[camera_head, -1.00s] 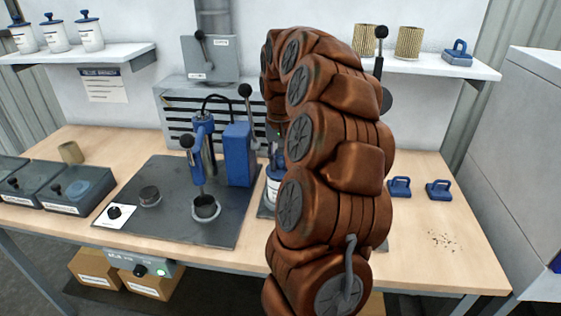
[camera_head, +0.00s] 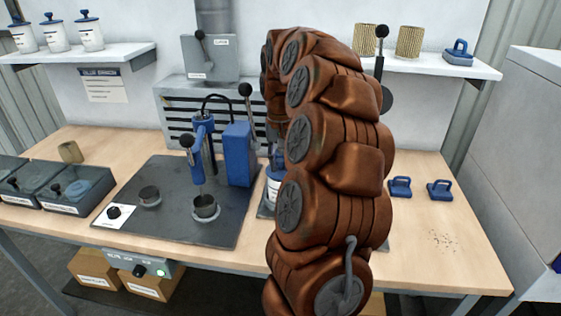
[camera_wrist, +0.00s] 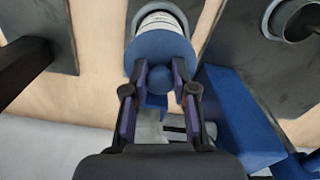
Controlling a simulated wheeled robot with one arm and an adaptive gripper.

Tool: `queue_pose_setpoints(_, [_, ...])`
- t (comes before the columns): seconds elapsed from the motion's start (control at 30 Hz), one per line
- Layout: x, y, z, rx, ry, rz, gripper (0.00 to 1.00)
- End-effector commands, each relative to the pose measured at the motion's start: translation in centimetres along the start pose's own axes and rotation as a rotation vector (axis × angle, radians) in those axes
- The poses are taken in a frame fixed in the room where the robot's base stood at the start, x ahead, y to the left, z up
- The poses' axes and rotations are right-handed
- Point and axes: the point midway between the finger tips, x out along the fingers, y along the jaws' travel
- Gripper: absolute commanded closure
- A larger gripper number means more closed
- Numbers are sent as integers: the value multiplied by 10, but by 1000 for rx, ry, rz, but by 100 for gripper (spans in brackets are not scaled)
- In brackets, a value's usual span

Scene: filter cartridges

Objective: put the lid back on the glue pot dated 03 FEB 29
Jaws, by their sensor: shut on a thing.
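A white glue pot (camera_head: 273,187) with a label stands behind my arm in the head view, largely hidden by it. In the wrist view the pot (camera_wrist: 160,19) shows just beyond a round blue lid (camera_wrist: 158,47). My gripper (camera_wrist: 160,72) is shut on the lid's round knob, one finger on each side. The lid overlaps the pot's top in this view; I cannot tell whether it is fully seated. The date on the label is not readable.
A blue press (camera_head: 203,150) on a dark mat (camera_head: 165,215) stands left of the pot. Three lidded pots (camera_head: 57,38) are on the left shelf. Two blue handled pieces (camera_head: 400,187) lie on the bench at right. The bench's front right is mostly clear.

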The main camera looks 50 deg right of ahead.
Motion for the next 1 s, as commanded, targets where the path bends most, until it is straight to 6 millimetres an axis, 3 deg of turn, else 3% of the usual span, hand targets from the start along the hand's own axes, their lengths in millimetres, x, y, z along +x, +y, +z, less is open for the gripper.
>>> queue_pose_setpoints(0.9, [0, 0, 0, 0, 0, 0, 97])
queue_pose_setpoints(0.93, [0, 0, 0, 0, 0, 0, 71])
queue_pose_setpoints(1.0, [0, 0, 0, 0, 0, 0, 64])
